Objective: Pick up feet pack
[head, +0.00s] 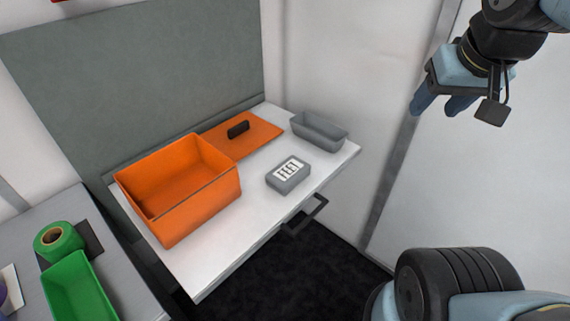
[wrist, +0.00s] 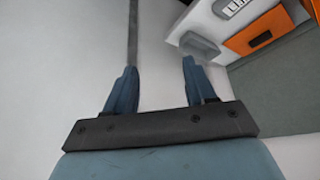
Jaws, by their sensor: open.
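The feet pack (head: 289,174) appears to be the small grey block with a white label of dark characters on top. It lies flat on the white shelf, right of the orange bin. It also shows, cut off, at the top of the wrist view (wrist: 232,8). My gripper (head: 436,108) is open and empty, raised in the air to the right of the shelf and well apart from the pack. Its two blue fingers show spread in the wrist view (wrist: 159,67).
The white shelf (head: 213,266) also holds an orange bin (head: 207,208), an orange mat (head: 262,137) with a black item (head: 238,129), and a grey tray (head: 319,132). A dark handle (head: 305,216) juts from its front. A green bin (head: 80,292) and green roll (head: 58,242) stand lower left.

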